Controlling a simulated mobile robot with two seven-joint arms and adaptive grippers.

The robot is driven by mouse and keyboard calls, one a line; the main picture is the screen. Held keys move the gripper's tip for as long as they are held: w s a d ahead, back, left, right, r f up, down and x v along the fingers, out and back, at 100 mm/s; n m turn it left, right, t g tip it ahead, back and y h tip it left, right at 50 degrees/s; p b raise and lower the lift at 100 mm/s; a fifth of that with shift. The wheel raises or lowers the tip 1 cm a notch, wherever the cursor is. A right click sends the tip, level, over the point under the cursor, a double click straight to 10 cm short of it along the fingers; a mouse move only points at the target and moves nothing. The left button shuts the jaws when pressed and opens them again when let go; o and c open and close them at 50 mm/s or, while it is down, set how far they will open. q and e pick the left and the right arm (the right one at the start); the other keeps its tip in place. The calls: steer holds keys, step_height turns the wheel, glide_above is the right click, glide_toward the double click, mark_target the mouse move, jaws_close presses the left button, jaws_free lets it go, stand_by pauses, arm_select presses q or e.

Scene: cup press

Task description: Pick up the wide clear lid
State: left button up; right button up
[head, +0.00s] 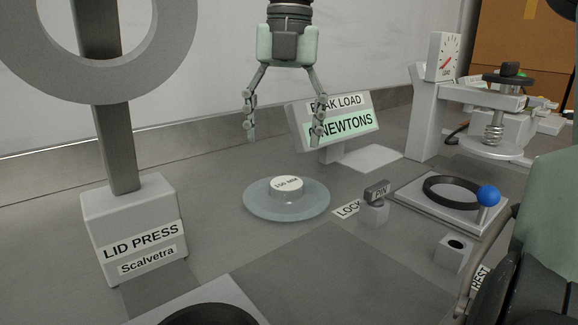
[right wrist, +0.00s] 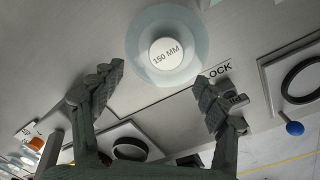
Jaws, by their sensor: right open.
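The wide clear lid (head: 256,205) is a flat, see-through round disc lying on the grey bench near the middle of the head view. Its raised white knob (head: 287,191) reads "150 MM". The lid also shows at the top of the right wrist view (right wrist: 190,20), with the knob facing up. My right gripper (head: 283,138) points down with its two fingers spread wide and nothing between them. It hangs above the lid, apart from it. In the right wrist view the open fingers (right wrist: 159,75) are below the knob in the picture. My left gripper is not in view.
A "LID PRESS" block (head: 131,232) with a post stands left. A load display (head: 333,124) is behind the lid. The "PIN" block (head: 374,211), a plate with a black ring (head: 450,205), a blue ball knob (head: 488,195) and a gauge press (head: 443,56) stand right.

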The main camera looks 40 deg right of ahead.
mark_target(287, 183)
steer(key=shift+h, duration=0.3)
steer(key=f, duration=0.8)
steer(key=shift+s+d+f, duration=0.1)
steer(key=shift+d, duration=0.15)
steer(key=shift+c, duration=0.6)
steer(key=c, duration=0.7)
